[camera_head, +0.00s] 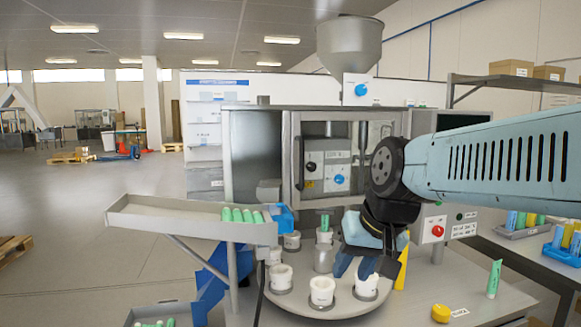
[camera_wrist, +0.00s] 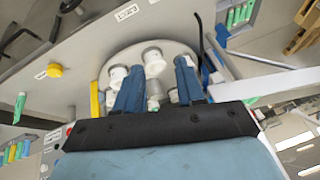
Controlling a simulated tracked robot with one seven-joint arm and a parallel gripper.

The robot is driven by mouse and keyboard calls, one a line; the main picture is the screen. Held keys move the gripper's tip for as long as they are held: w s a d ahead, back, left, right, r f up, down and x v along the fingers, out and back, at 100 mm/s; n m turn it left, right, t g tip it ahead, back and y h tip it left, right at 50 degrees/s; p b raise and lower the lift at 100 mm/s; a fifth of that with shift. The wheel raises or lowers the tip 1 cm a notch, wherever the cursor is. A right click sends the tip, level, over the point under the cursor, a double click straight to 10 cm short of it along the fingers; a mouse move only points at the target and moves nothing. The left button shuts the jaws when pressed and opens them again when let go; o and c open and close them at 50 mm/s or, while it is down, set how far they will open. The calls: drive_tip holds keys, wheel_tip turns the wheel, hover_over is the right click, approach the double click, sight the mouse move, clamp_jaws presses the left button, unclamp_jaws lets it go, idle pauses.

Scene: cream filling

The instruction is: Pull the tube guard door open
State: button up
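The tube guard door (camera_head: 287,150) is a grey-framed clear panel on the front of the filling machine. It looks shut, though its exact angle is hard to tell. A dark upright handle (camera_head: 299,160) runs along its left side. Dials and switches show through the panel. My gripper (camera_head: 365,268) is in front of and below the door's right part, low over the round turntable, away from the handle. In the wrist view my gripper (camera_wrist: 160,66) has its two blue fingers spread with nothing held between them. My arm hides part of the door's right side.
White cups (camera_head: 321,291) stand on the turntable (camera_head: 300,305) below the gripper. A chute with green tubes (camera_head: 190,222) juts out at left. A yellow cap (camera_head: 441,313) and a green tube (camera_head: 494,279) are on the table at right. A steel hopper (camera_head: 349,42) rises above.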

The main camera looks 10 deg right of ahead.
drive_tip(key=w+a+r+m+t+y, duration=0.1)
drive_tip(key=w+a+r+m+y, duration=0.1)
drive_tip(key=w+m+y, duration=0.35)
drive_tip(key=w+a+r+m+t+y, duration=0.1)
drive_tip(key=w+r+m+y, duration=0.1)
drive_tip(key=w+m, duration=0.5)
drive_tip(key=w+d+r+m+t+y, duration=0.1)
drive_tip(key=w+d+r+m+t, duration=0.25)
drive_tip(key=w+d+m, duration=0.3)
drive_tip(key=w+d+r+m+t, duration=0.3)
drive_tip(key=w+d+m+t, duration=0.25)
drive_tip(key=m, duration=0.25)
drive_tip(key=g, duration=0.1)
hover_over(302, 184)
drive_tip(key=shift+w+r, duration=0.25)
drive_tip(key=shift+w, duration=0.15)
drive_tip(key=shift+d, duration=0.1)
clamp_jaws()
